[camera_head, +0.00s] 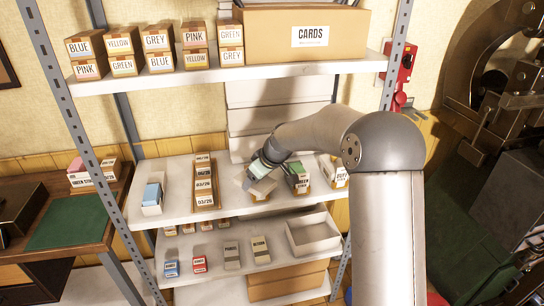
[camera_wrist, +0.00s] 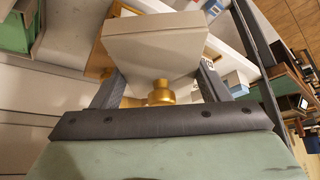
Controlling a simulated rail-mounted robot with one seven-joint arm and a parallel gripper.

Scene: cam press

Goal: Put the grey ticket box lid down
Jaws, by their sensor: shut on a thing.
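The grey lid (camera_wrist: 155,45) is a pale, tapered block with a brass knob (camera_wrist: 160,92) facing the wrist camera. My gripper (camera_wrist: 158,85) is shut on the lid, with dark fingers at either side of the knob. In the head view my gripper (camera_head: 256,174) is over the middle shelf, and the pale lid (camera_head: 263,187) shows just below it. A tan wooden edge (camera_wrist: 100,58) shows behind the lid in the wrist view. I cannot tell whether the lid touches what is under it.
The middle shelf (camera_head: 228,202) also bears a green-labelled ticket box (camera_head: 298,178) close to the right, a grey-labelled box (camera_head: 333,170), a dated ticket rack (camera_head: 204,182) and a blue-topped box (camera_head: 152,195). The upper shelf (camera_head: 200,79) is above. An open tray (camera_head: 313,233) stands below.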

